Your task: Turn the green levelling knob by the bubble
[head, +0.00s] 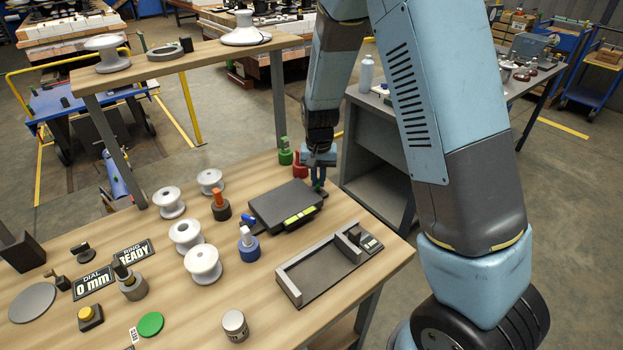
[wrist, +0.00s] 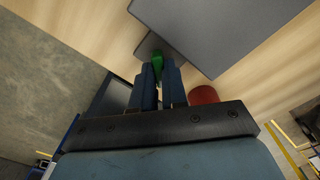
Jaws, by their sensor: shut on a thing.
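The levelling plate (head: 285,205) is a dark grey block on the wooden bench, with a yellow-green bubble vial (head: 300,216) on its front edge. Its grey surface also fills the top of the wrist view (wrist: 230,25). The green levelling knob (wrist: 157,63) stands on a small tab at the plate's edge. My gripper (head: 319,181) reaches down at the plate's right corner. In the wrist view, my gripper (wrist: 159,75) is shut on the green knob, with a finger on each side. The bubble is too small to read.
A blue knob (head: 248,218) is at the plate's left corner. A red-topped piece (head: 300,165) stands close beside my gripper, and a green-topped piece (head: 285,152) is behind it. White insulators (head: 203,263) stand left; a grey tray (head: 325,268) lies in front.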

